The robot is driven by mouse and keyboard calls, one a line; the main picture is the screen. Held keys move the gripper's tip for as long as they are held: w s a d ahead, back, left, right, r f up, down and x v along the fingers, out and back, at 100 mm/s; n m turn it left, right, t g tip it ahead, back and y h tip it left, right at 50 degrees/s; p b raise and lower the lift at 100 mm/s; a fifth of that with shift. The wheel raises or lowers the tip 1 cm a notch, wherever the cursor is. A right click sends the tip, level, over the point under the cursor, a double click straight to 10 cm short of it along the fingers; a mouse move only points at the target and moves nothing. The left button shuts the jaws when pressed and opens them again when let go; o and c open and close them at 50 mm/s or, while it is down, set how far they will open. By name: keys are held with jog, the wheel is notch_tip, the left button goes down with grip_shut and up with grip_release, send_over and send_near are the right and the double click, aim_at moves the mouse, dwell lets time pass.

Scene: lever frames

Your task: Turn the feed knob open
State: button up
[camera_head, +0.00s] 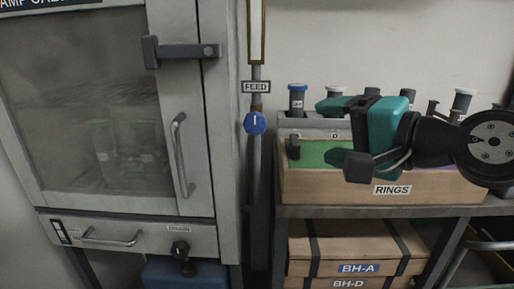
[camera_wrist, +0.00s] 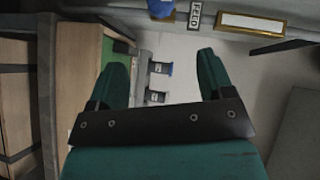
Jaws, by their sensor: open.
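The feed knob (camera_head: 255,123) is a round blue knob with a white line that stands upright, on a thin vertical pipe below the FEED label (camera_head: 256,87). In the wrist view the blue knob (camera_wrist: 160,8) is cut off at the top edge, beside the FEED label (camera_wrist: 195,14). My gripper (camera_head: 325,131) is teal and black, to the right of the knob and in front of the RINGS box. In the wrist view its two teal fingers (camera_wrist: 160,75) are spread wide with nothing between them. It is apart from the knob.
A grey cabinet (camera_head: 228,120) with handles stands left of the pipe. The wooden RINGS box (camera_head: 330,187) sits on a shelf at right, with several capped tubes (camera_head: 297,99) behind its front. Boxes BH-A and BH-D (camera_head: 345,255) are below. Bare wall lies above.

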aim_at(263, 123)
jog(key=p+x, duration=1.6)
jog(key=p, duration=0.2)
jog(key=shift+w+a+r, duration=0.15)
jog(key=shift+a, duration=0.05)
jog(key=shift+w+a+f+p, duration=0.2)
jog(key=shift+w+a+p, duration=0.05)
jog(key=shift+w+p, duration=0.1)
